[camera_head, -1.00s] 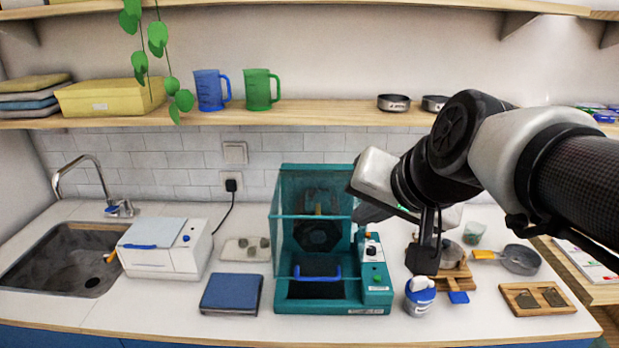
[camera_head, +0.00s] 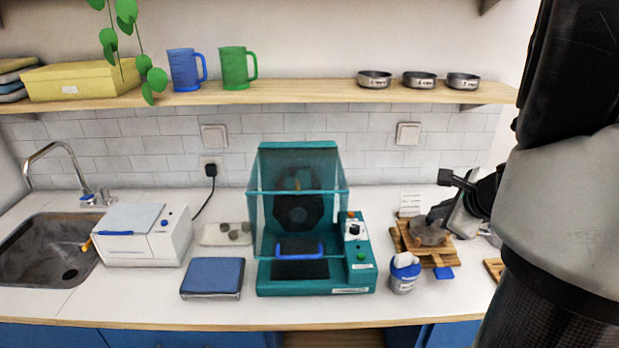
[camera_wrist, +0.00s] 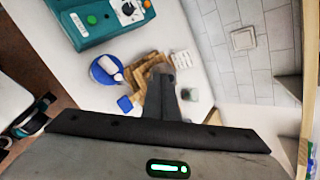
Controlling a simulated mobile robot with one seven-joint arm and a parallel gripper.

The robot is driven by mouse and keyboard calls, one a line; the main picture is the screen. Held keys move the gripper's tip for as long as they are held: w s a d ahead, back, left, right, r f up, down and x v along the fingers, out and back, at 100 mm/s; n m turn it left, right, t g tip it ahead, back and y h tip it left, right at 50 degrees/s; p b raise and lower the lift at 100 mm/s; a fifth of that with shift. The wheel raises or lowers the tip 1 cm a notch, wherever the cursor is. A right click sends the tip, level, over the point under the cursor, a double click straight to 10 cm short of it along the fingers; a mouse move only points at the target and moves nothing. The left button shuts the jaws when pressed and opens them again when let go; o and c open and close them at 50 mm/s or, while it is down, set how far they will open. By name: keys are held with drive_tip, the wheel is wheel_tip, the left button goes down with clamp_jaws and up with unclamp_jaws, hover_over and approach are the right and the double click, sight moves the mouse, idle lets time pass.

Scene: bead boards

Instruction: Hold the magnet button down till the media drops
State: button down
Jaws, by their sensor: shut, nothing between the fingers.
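My gripper (camera_head: 436,216) is shut and empty, low over the wooden stand (camera_head: 442,260) at the right of the counter. In the wrist view its dark fingers (camera_wrist: 162,80) lie together over the stand (camera_wrist: 146,92). A grey rounded piece (camera_head: 428,236) rests on the stand, right below the fingertips; whether they touch it I cannot tell. A blue flat piece (camera_head: 444,273) sits at the stand's front edge. The teal machine (camera_head: 315,289) has a green button (camera_head: 361,256), a dial and an orange knob. No button is clearly marked as the magnet's, and no media can be made out.
A white tub with blue trim (camera_head: 404,273) stands between machine and stand. A blue-topped pad (camera_head: 212,277), a white box (camera_head: 146,240) and a sink (camera_head: 45,250) are to the left. The shelf (camera_head: 290,95) runs above. My arm hides the right end.

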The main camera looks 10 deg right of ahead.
sight(415, 260)
drive_tip(key=shift+w+a+f+y, duration=0.2)
drive_tip(key=shift+a+f+y, duration=0.3)
drive_tip(key=shift+a+f, duration=0.45)
drive_tip(key=shift+f, duration=0.1)
drive_tip(key=shift+d+f, duration=0.1)
drive_tip(key=shift+f, duration=0.05)
wheel_tip(415, 260, down, 9)
drive_tip(key=b, duration=0.8)
drive_tip(key=shift+r, duration=0.2)
drive_tip(key=shift+f, duration=0.1)
idle(0.8)
drive_tip(key=shift+f+b, duration=0.3)
drive_tip(key=shift+b, duration=0.15)
